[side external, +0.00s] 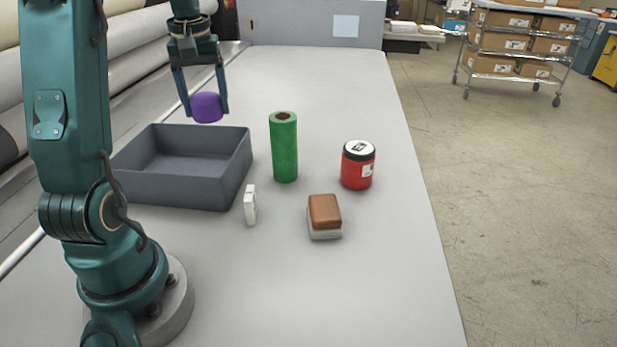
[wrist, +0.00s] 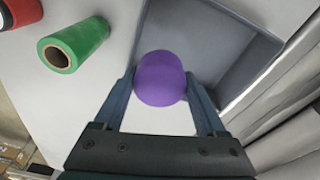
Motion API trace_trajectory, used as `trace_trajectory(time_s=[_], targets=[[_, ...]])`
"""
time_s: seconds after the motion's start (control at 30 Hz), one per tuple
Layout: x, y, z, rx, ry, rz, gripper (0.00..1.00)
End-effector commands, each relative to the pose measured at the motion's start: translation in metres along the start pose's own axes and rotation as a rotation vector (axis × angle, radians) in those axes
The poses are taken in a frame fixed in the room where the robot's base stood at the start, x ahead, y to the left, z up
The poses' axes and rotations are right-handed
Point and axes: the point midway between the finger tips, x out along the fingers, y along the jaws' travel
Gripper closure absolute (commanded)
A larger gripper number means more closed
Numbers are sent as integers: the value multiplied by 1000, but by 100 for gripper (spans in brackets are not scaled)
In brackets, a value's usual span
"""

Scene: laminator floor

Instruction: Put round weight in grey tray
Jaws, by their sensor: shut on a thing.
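A purple round weight (side external: 207,108) is held between the fingers of my gripper (side external: 206,106), raised above the table. In the side view it appears over the far edge of the grey tray (side external: 182,193). In the wrist view the weight (wrist: 160,78) sits between both fingertips of my gripper (wrist: 160,85), and the tray (wrist: 240,38) lies beyond it, up and to the right. The tray looks empty; part of its left side is hidden behind my arm in the side view.
A green roll (side external: 284,147) stands upright right of the tray. Rollers (side external: 150,38) line the left.

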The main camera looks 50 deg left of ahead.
Motion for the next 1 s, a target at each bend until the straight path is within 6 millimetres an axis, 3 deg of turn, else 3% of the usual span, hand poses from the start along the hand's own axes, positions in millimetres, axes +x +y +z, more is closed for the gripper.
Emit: trace_trajectory(time_s=[0.17, 0.8, 1.0], targets=[[1, -35, -10, -143, 3, -16, 100], [96, -31, 3, -126, -3, -16, 100], [117, -31, 5, -126, -1, -16, 100]])
